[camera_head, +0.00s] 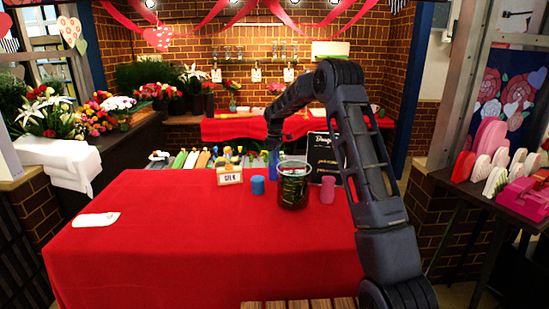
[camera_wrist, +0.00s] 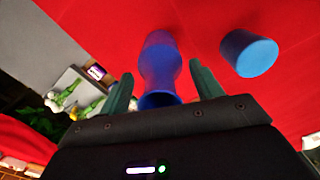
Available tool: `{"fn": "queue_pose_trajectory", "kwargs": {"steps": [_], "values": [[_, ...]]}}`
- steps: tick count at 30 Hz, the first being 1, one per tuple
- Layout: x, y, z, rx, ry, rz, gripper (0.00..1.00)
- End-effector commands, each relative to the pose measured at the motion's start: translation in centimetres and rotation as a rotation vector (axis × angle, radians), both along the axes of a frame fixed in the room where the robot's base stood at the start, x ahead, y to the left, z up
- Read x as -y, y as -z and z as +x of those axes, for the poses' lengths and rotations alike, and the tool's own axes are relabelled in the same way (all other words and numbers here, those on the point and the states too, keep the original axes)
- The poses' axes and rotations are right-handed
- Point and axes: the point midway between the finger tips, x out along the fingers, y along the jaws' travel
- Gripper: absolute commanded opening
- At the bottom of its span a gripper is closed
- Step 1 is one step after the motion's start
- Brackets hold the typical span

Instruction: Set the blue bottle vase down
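The blue bottle vase (camera_wrist: 160,65) shows in the wrist view against the red tablecloth, its flared lip nearest my gripper and its body beyond. My gripper (camera_wrist: 163,78) has its two dark green fingers on either side of the vase. Red cloth shows between each finger and the vase, so the fingers look open and apart from it. In the head view the vase (camera_head: 274,164) is a narrow blue shape near the table's back edge, partly hidden by a dark bucket. My fingers are hidden there behind the arm and the bucket. Exact contact between vase and table is unclear.
The red table (camera_head: 170,235) is clear at left and front, except for a white cloth (camera_head: 96,220).

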Motion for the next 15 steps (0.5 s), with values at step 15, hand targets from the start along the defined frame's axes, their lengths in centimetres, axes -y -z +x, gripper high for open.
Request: {"fn": "queue_pose_trajectory", "kwargs": {"steps": [15], "values": [[0.0,-3.4,0.0,0.004,0.0,0.001,0.65]]}}
